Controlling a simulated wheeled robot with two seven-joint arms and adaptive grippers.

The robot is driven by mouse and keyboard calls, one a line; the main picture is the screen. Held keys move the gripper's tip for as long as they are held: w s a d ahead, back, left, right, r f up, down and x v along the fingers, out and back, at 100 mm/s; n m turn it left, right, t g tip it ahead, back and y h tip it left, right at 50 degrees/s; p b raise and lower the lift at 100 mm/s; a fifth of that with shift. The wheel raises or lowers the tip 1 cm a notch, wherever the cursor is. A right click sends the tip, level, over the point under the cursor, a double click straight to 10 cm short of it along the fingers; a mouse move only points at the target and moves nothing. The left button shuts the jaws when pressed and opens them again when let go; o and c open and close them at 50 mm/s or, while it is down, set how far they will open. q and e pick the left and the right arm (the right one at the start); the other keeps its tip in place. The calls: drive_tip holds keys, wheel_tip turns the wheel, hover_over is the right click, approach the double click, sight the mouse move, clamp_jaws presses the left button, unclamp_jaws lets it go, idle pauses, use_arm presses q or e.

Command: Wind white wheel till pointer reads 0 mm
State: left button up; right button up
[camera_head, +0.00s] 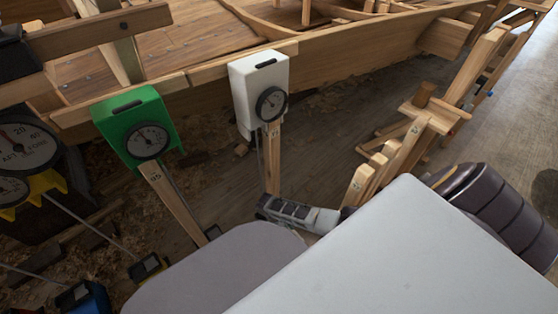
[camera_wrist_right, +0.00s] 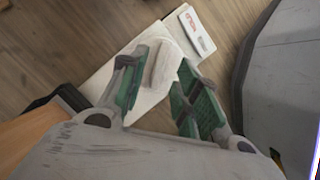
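The white gauge box (camera_head: 258,92) hangs on the hull plank above a wooden post. Its dark round dial (camera_head: 271,104) is too small to read. My right gripper (camera_head: 268,207) is at the foot of that post. In the wrist view, a white block-like part, which I take for the white wheel (camera_wrist_right: 163,66), sits between the green-padded fingers of the right gripper (camera_wrist_right: 160,68). In the head view the wheel is hidden by the gripper. My left gripper is not in view.
A green gauge box (camera_head: 137,127) stands left of the white one, with its own post (camera_head: 172,201). Another dial (camera_head: 27,146) is at the far left. A white plate (camera_wrist_right: 103,84) and a labelled card (camera_wrist_right: 196,31) lie under the gripper. Wooden stands (camera_head: 393,150) are at right.

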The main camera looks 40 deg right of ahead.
drive_tip(key=v, duration=0.8)
drive_tip(key=shift+r, duration=0.4)
drive_tip(key=shift+a, duration=0.1)
drive_tip(key=shift+o, duration=0.4)
